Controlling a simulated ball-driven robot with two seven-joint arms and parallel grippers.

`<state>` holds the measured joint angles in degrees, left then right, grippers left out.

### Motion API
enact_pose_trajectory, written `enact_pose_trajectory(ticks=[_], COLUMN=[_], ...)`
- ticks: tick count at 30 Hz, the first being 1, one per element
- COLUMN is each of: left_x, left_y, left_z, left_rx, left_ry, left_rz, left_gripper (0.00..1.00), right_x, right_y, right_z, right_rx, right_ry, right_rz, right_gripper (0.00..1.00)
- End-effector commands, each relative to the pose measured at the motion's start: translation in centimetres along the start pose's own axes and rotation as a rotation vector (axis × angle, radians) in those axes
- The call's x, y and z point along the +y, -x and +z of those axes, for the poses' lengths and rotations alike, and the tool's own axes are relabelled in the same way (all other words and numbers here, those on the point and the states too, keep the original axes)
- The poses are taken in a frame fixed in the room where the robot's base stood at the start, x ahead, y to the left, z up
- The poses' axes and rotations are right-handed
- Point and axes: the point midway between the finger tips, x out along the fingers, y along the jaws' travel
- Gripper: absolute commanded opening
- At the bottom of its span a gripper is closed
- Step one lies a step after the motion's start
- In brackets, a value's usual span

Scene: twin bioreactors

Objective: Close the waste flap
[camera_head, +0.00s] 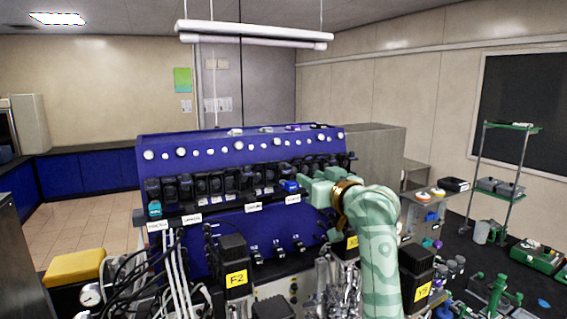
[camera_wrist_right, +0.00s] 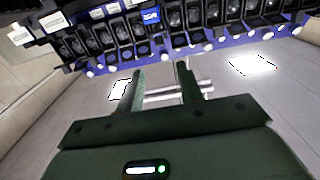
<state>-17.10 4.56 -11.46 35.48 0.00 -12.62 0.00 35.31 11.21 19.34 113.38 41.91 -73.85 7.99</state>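A row of black pump heads (camera_head: 215,185) runs along the blue bioreactor cabinet (camera_head: 220,150), with white labels below it. One unit near its right end has a blue part (camera_head: 290,187), which also shows in the right wrist view (camera_wrist_right: 151,17). I cannot read the labels well enough to tell which flap is the waste one, or how far it stands open. My right gripper (camera_head: 303,184) is close to the blue part at the row's right end. In the right wrist view its fingers (camera_wrist_right: 158,74) are apart with nothing between them. My left gripper is not in view.
A black motor block (camera_head: 233,252) with a yellow tag and several tubes (camera_head: 172,270) stand in front of the cabinet. Another tagged block (camera_head: 415,270) is at the right. A wire shelf (camera_head: 500,190) stands farther right. The floor (camera_head: 85,215) at left is clear.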

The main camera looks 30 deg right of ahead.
Motion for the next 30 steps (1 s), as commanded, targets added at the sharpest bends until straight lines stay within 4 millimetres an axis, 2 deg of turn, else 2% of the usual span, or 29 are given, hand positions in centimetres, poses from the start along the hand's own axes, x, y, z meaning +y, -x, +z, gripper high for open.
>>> enact_pose_trajectory(ticks=[9, 15, 21, 29, 30], left_x=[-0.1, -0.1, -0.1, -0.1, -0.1], left_y=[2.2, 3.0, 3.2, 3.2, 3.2], left_z=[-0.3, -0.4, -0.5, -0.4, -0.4], left_rx=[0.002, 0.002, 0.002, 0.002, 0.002], left_ry=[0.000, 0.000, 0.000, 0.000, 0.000], left_rz=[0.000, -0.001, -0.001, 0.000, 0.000], left_gripper=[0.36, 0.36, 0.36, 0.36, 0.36], right_x=[-0.1, 0.0, 0.0, 0.0, 0.0], right_y=[-8.2, -11.6, -12.9, -13.1, -13.1], right_z=[-0.4, -0.3, -0.1, 0.0, 0.0], right_rx=[-0.002, 0.000, 0.000, 0.001, 0.001], right_ry=[-0.002, -0.001, 0.001, 0.002, 0.002], right_rz=[-0.001, -0.001, 0.000, 0.000, 0.000], right_gripper=[0.36, 0.36, 0.36, 0.36, 0.34])
